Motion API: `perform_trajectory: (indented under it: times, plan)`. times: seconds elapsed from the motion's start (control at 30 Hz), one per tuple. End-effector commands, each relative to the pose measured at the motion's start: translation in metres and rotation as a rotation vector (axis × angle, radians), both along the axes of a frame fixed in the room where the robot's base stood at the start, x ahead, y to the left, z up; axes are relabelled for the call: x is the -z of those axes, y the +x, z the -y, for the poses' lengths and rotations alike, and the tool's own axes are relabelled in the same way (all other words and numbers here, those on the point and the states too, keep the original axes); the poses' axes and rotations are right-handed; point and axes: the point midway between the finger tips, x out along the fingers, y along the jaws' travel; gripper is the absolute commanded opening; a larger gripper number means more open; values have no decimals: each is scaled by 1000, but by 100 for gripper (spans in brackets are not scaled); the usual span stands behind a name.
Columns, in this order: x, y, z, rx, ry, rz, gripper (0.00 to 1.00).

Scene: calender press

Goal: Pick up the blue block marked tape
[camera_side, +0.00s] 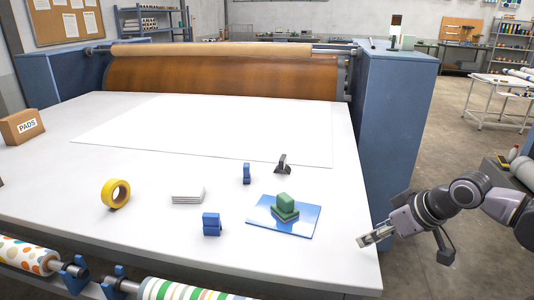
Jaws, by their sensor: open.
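Two small blue blocks lie on the white table. One blue block (211,223) is near the front, with a dark line across its middle. The other blue block (246,173) is narrower, stands upright and is farther back. Any marking on them is too small to read, so I cannot tell which is marked tape. My gripper (364,241) is at the table's right front edge, open, apart from both blocks and well to their right. Its jaws look empty.
A green stepped block (285,204) sits on a blue sheet (307,224) between the front block and my gripper. A dark tool (283,164), white pads (187,195), a yellow tape roll (107,194) and a PADS box (22,127) are also on the table. Rollers line the front.

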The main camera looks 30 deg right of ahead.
Motion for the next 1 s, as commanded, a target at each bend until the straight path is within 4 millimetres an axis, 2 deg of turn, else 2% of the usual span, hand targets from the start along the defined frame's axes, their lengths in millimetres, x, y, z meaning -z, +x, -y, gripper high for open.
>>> perform_trajectory:
  times: [0.23,0.37,0.5,0.7,1.0]
  plan:
    - [-5,4,0,3,3,-2,55]
    - [-25,24,-3,15,13,-12,55]
    - [-56,61,-7,43,36,-33,55]
    - [-93,120,-15,86,67,-65,55]
    - [-122,212,-32,155,107,-110,55]
